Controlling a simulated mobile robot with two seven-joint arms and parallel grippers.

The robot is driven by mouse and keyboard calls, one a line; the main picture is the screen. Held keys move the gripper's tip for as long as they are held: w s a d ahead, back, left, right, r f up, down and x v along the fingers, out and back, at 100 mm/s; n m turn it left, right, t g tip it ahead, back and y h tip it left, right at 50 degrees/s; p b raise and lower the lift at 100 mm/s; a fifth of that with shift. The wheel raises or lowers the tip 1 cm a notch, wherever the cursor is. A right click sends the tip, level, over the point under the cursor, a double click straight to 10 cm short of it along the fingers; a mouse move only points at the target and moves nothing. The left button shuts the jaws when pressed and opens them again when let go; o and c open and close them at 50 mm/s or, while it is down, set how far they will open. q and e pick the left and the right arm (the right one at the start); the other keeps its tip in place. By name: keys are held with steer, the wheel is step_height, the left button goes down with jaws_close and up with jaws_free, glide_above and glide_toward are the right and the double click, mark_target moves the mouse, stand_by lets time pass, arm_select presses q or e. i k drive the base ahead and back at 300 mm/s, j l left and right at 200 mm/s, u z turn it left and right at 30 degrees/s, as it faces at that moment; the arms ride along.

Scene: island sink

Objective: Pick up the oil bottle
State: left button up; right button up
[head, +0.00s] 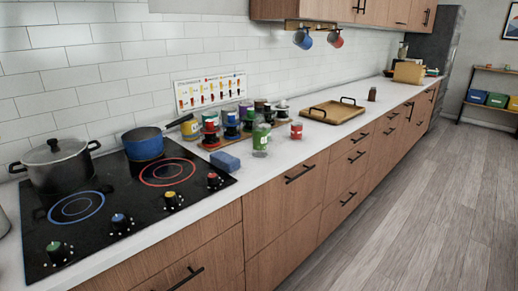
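A clear bottle with a green label (261,139) stands upright on the white counter, near the front edge and to the right of the cooktop. It looks most like the oil bottle, but its label is too small to read. A small dark bottle or jar (372,94) stands farther along the counter, beyond the wooden tray. Neither of my grippers is in view, and nothing touches the green-labelled bottle except the counter.
A black cooktop (110,205) holds a grey pot (58,166) and a blue pan (148,144). A handled wooden tray (333,112) lies beyond.

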mark_target(260, 125)
steer(key=i+l+u, duration=0.25)
steer(key=i+l, duration=0.15)
steer(key=i+l+u, duration=0.3)
steer(key=i+l, duration=0.25)
